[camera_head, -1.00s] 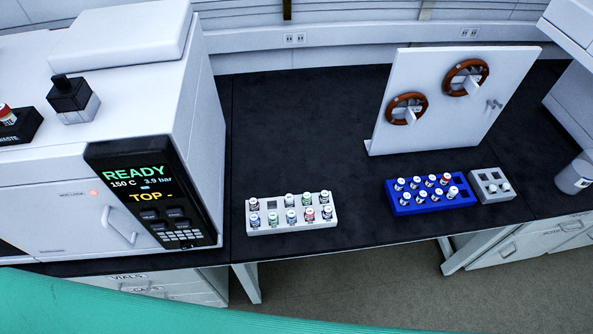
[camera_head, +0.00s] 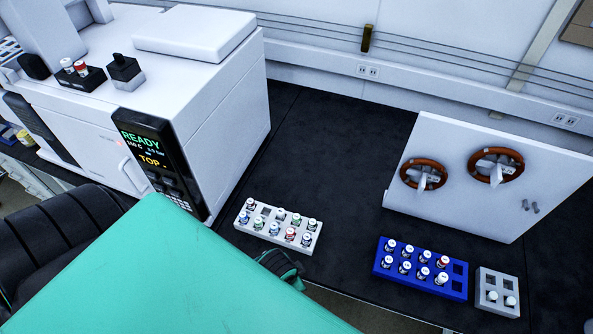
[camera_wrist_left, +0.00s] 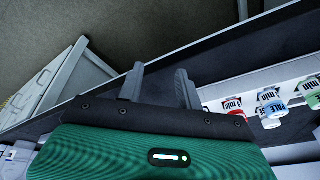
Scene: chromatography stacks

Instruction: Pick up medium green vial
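A white vial rack (camera_head: 303,247) on the black bench holds two rows of small white-capped vials with one empty slot. Vials with green labels (camera_head: 296,219) stand in its back row; I cannot tell which is medium. In the left wrist view, a green-labelled vial (camera_wrist_left: 311,92) is cut off at the right edge, beside blue- and red-labelled ones. My left gripper (camera_wrist_left: 160,88) is open and empty, its fingers apart to the left of these vials. In the head view its dark body (camera_head: 280,266) is at the bench's front edge beside the rack, fingers hidden. My right gripper is not in view.
A blue rack (camera_head: 455,284) of vials and a small grey rack (camera_head: 486,310) stand to the right. A white panel with brown rings (camera_head: 450,212) stands behind them. The white instrument (camera_head: 225,110) is at left. The bench behind the white rack is clear.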

